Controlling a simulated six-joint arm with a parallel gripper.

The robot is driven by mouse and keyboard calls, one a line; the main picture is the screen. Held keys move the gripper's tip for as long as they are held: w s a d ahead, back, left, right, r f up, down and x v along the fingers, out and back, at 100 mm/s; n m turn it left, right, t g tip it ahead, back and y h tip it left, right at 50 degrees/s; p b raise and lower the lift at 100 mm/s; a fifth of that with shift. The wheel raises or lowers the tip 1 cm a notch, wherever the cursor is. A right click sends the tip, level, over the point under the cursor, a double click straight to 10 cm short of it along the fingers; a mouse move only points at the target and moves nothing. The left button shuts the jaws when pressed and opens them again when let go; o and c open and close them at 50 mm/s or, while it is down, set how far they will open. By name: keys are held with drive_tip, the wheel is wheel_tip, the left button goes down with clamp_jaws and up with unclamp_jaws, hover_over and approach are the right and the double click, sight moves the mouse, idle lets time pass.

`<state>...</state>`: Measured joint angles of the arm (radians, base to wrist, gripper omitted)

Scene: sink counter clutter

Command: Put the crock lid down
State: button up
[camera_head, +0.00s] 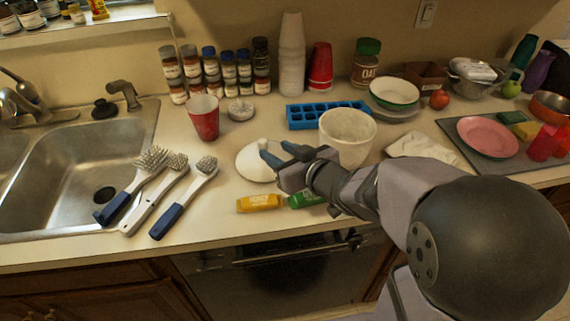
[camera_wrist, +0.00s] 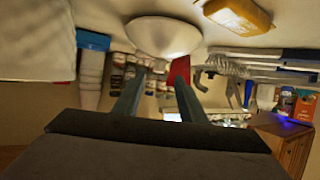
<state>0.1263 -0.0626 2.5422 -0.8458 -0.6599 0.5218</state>
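The white crock lid (camera_head: 251,164) lies on the counter, knob up, left of the pale crock (camera_head: 347,136). In the wrist view, which is upside down, the lid (camera_wrist: 163,36) is beyond the fingertips with its knob pointing down the picture. My gripper (camera_head: 276,153) is over the lid's right side, near the knob. In the wrist view its two fingers (camera_wrist: 160,82) are apart with nothing gripped between them. The crock stands open beside my wrist, and part of it shows at the left of the wrist view (camera_wrist: 35,40).
A yellow packet (camera_head: 259,203) and a green packet (camera_head: 306,199) lie in front of the lid. Several brushes (camera_head: 185,198) lie left, beside the sink (camera_head: 70,160). A red cup (camera_head: 204,118) and a blue ice tray (camera_head: 327,115) stand behind. Bare counter lies between brushes and lid.

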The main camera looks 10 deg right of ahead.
drive_tip(key=shift+b+v, duration=1.25)
drive_tip(key=shift+v, duration=0.1)
drive_tip(key=shift+d, duration=0.1)
